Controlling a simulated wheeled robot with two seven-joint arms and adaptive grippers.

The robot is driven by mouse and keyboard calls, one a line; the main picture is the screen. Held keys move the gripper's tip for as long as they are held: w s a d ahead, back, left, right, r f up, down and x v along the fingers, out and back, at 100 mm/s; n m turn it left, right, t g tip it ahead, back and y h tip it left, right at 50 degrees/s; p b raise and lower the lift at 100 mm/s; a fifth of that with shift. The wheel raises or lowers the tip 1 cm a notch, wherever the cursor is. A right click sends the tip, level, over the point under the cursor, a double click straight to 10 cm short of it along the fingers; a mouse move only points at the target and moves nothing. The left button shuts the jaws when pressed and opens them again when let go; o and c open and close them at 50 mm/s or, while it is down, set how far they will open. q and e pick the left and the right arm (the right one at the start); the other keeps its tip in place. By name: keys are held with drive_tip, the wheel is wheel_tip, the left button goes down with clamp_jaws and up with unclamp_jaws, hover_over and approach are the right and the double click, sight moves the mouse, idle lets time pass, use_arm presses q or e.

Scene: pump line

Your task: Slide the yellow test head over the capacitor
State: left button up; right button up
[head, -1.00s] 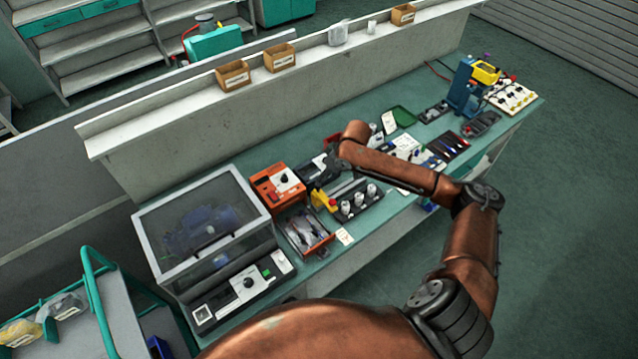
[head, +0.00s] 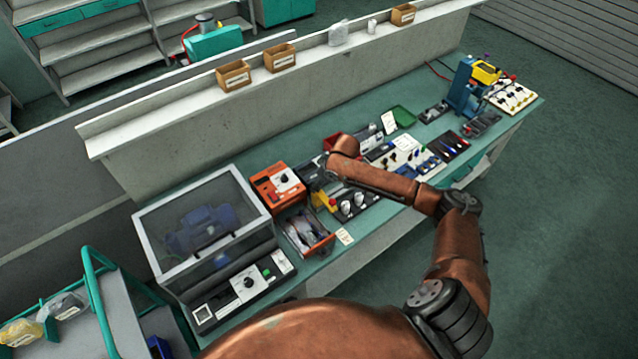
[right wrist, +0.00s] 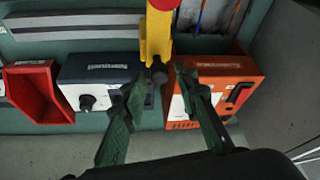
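The yellow test head (head: 324,201) stands beside the orange tester in the head view. In the right wrist view the yellow test head (right wrist: 156,38) has a red part on top and a dark round end facing me. My right gripper (right wrist: 160,88) is open and empty, its green fingers apart on either side of that dark end, not visibly touching it. In the head view my arm hides this gripper. White cylinders, possibly the capacitors (head: 346,207), stand in a dark holder just right of the test head. My left gripper is out of view.
An orange tester (head: 278,186) is left of the test head; it is right of my fingers in the wrist view (right wrist: 215,90). A navy instrument (right wrist: 98,80) and red bin (right wrist: 38,92) lie on the other side. A clear-covered enclosure (head: 203,222) fills the bench's near end.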

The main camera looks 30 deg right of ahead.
clamp_jaws()
idle(0.4)
drive_tip(key=d+p, duration=0.2)
drive_tip(key=d, duration=0.5)
drive_tip(key=shift+w, duration=0.3)
drive_tip(key=shift+o, duration=1.2)
unclamp_jaws()
drive_tip(key=shift+r, duration=0.1)
